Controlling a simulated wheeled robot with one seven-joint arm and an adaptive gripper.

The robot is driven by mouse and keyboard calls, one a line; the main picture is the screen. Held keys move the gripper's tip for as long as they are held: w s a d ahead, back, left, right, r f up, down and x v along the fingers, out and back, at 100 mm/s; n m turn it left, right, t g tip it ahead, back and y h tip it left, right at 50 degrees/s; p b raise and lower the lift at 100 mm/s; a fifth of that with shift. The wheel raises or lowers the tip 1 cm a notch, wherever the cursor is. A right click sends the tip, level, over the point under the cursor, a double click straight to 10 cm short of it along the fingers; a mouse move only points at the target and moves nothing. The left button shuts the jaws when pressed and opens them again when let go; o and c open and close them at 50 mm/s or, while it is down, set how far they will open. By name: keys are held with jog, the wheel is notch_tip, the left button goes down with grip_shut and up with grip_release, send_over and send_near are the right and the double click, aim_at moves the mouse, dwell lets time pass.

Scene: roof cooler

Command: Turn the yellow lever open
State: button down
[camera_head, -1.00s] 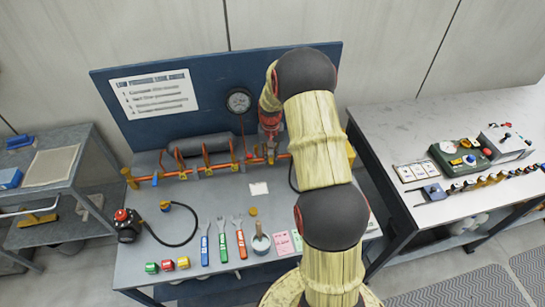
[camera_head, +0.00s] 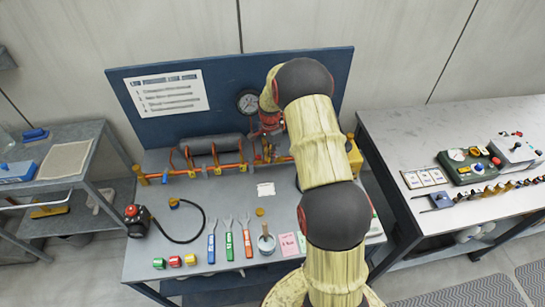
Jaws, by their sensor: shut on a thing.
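An orange pipe (camera_head: 196,172) with several upright fittings runs along the back of the workbench. Small yellow valve parts (camera_head: 243,169) sit on it. My gripper (camera_head: 268,151) is at the pipe's right part, below the gauge, and is shut on a small part there, which I take to be the yellow lever. The lever is mostly hidden by the fingers and too small to tell its angle.
A grey cylinder (camera_head: 213,144) lies behind the pipe. A round gauge (camera_head: 249,102) and a notice (camera_head: 166,93) are on the blue back panel (camera_head: 222,72). Tools with coloured handles (camera_head: 229,245) lie at the bench front. A second table (camera_head: 405,130) stands right.

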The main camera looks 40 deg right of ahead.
jog(key=shift+w+d+m, duration=0.1)
jog(key=shift+w+m, duration=0.45)
jog(key=shift+m, duration=0.75)
jog(key=shift+w+d+m, duration=0.1)
jog(key=shift+w+m, duration=0.45)
jog(key=shift+m, duration=0.75)
jog(key=shift+r, duration=0.1)
jog(key=c, duration=1.8)
grip_release()
notch_tip(320, 180, up, 12)
